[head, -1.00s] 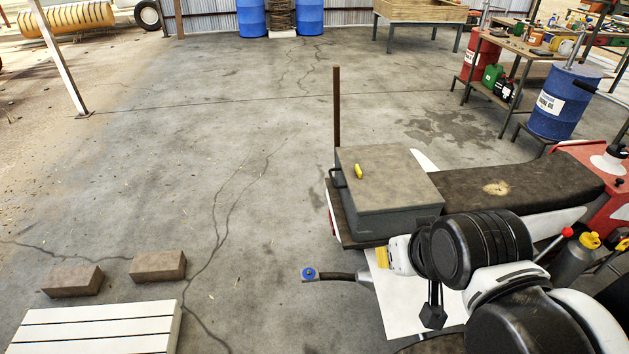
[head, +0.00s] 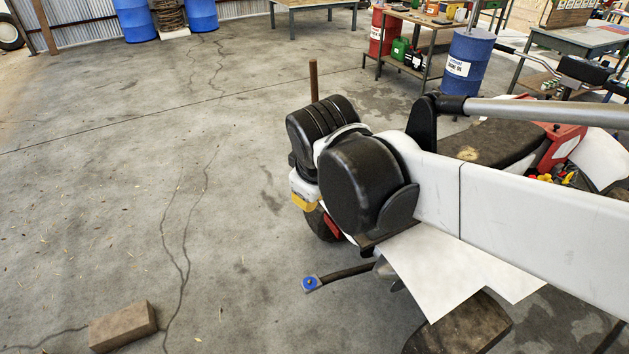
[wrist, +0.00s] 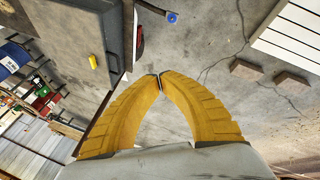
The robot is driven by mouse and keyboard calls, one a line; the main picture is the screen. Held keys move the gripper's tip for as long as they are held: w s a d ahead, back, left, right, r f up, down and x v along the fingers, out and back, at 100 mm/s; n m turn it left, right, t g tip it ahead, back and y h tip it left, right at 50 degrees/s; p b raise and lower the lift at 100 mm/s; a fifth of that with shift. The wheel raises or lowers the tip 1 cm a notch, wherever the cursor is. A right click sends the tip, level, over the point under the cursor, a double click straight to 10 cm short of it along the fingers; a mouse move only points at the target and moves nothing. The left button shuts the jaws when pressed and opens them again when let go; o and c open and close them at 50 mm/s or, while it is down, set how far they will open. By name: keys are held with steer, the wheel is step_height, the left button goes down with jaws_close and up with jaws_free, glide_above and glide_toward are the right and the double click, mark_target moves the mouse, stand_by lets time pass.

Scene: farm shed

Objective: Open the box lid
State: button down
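The box (wrist: 75,28) is grey with a flat, closed lid and shows at the upper left of the wrist view. A small yellow piece (wrist: 93,61) lies on its lid, close to the edge nearest my gripper. A dark handle (wrist: 114,62) seems to stand out from that side. My gripper (wrist: 160,78) has two yellow ribbed fingers whose tips meet, with nothing seen between them. It is apart from the box, to the right of and below it in the wrist view. In the head view my arm hides the box, and only a yellow bit of my gripper shows.
The box sits behind the dark seat (head: 482,140) of a vehicle. A brown post (head: 313,80) rises near it. A blue-ended bar (head: 311,283) sticks out to the left. A brick (head: 122,326) lies on the floor. The concrete floor at left is mostly clear.

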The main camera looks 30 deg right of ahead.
steer(key=w+d+f+n+g+h+b, duration=0.1)
steer(key=w+d+f+n+g+h, duration=0.2)
steer(key=w+f+n, duration=0.45)
steer(key=w+d+f+n+g+h+b, duration=0.1)
steer(key=w+d+f+n+g+h, duration=0.25)
steer(key=w+f, duration=0.7)
steer(key=w+d+f+n+t+b, duration=0.2)
steer(key=w+d+f+b, duration=0.1)
steer(key=d+f+b, duration=0.3)
steer(key=shift+y, duration=0.25)
steer(key=r, duration=0.1)
steer(key=d+r, duration=0.1)
steer(key=r, duration=0.2)
steer(key=shift+s+d+r+p, duration=0.1)
steer(key=shift+d+r+p, duration=0.15)
steer(key=shift+d+p, duration=0.15)
